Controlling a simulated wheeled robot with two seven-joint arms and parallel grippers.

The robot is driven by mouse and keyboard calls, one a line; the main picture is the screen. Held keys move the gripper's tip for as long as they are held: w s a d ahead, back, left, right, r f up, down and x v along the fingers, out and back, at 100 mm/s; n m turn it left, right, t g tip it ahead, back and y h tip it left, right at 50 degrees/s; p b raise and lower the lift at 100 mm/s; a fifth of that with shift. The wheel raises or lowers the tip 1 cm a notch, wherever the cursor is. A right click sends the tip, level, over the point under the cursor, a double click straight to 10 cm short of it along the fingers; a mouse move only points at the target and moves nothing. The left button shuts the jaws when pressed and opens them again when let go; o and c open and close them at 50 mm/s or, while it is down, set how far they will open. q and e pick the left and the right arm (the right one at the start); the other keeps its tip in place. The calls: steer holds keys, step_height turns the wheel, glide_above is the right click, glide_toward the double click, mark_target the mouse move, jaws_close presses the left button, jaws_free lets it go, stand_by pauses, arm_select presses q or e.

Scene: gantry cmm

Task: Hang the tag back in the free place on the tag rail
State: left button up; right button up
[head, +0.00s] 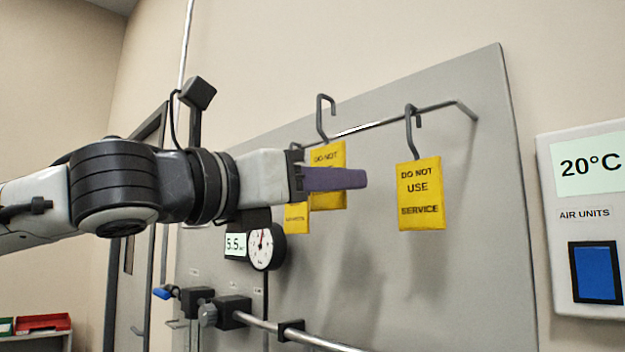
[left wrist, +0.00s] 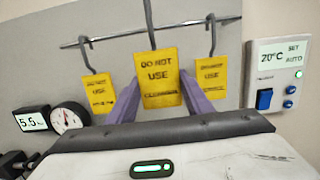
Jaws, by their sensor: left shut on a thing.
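My left gripper (head: 345,179) is shut on a yellow tag (left wrist: 158,78), its purple fingers at the tag's two sides. The held tag is upright and also shows in the head view (head: 327,155), partly behind the fingers. Its grey hook (head: 324,112) rises with its bend above the tag rail (head: 375,124); I cannot tell its depth from the rail. One yellow tag (head: 420,196) hangs near the rail's right end. Another (left wrist: 98,93) hangs at the left, mostly hidden in the head view. The held tag is between these two. My right gripper is not in view.
The rail stands out from a grey panel (head: 490,230). A dial gauge (head: 265,247) and a 5.5 display are below left of the gripper, with a pipe (head: 320,341) lower down. A 20°C wall unit (head: 588,225) is at the right.

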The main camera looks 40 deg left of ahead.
arm_select(q)
steer(key=w+f+b, duration=0.1)
steer(key=w+f, duration=0.1)
steer(key=w, duration=0.4)
steer(key=shift+d+f, duration=0.15)
steer(key=shift+d, duration=0.1)
stand_by(0.4)
steer(key=o, duration=0.9)
steer(key=shift+s, duration=0.1)
steer(key=s, duration=0.3)
steer(key=s+f, duration=0.1)
steer(key=s, duration=0.2)
steer(key=s+b, duration=0.1)
steer(key=s, duration=0.3)
steer(key=shift+a+f, duration=0.25)
steer(key=shift+a, duration=0.15)
